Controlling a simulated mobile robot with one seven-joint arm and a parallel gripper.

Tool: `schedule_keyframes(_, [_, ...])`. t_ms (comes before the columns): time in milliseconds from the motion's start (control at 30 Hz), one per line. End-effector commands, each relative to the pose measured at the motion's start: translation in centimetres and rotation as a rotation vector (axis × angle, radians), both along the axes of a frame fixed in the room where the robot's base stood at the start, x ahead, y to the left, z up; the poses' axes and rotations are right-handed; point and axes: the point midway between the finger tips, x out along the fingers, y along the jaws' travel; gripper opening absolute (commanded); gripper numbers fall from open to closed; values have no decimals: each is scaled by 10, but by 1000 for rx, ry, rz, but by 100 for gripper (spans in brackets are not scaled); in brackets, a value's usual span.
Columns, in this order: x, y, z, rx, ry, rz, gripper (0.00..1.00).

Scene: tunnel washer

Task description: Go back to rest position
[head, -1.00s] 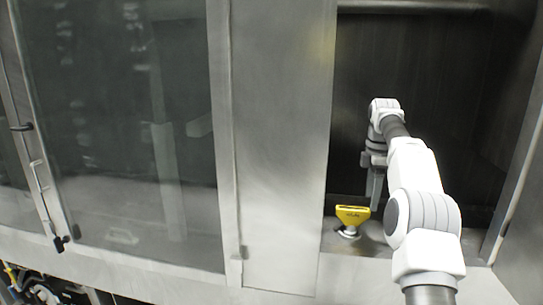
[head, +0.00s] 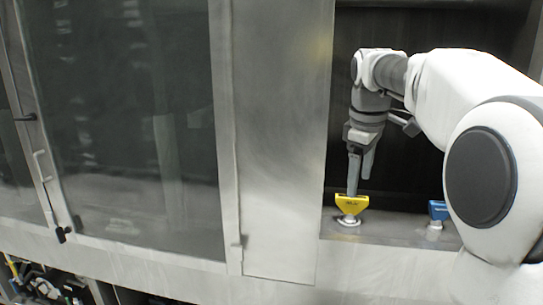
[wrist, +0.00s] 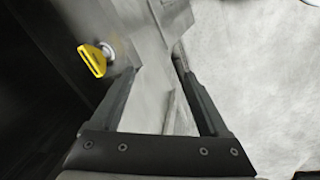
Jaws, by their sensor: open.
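My gripper (head: 359,176) hangs down in front of the dark opening at the right in the head view, with its fingers just above and behind a yellow tag-like piece (head: 351,203). In the wrist view my gripper (wrist: 158,82) is open, with nothing between its fingers. The yellow piece also shows in the wrist view (wrist: 93,61), at upper left, outside the fingers and apart from them. It sits on a round metal fitting on the ledge.
A blue piece (head: 438,211) on a similar fitting stands farther right on the ledge (head: 390,228), partly hidden by my arm. A metal panel (head: 280,150) and a large glass door (head: 120,130) lie to the left. Pale floor (wrist: 255,80) shows in the wrist view.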

Motion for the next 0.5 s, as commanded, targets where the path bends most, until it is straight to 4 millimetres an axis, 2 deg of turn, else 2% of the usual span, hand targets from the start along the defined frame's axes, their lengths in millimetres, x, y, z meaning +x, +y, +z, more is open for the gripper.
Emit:
schedule_keyframes(33, [-18, 6, 0, 6, -21, -40, 79])
schedule_keyframes(267, [-89, 22, -12, 63, -108, -250, 79])
schedule_keyframes(500, [-165, 34, -48, 154, -193, -470, 79])
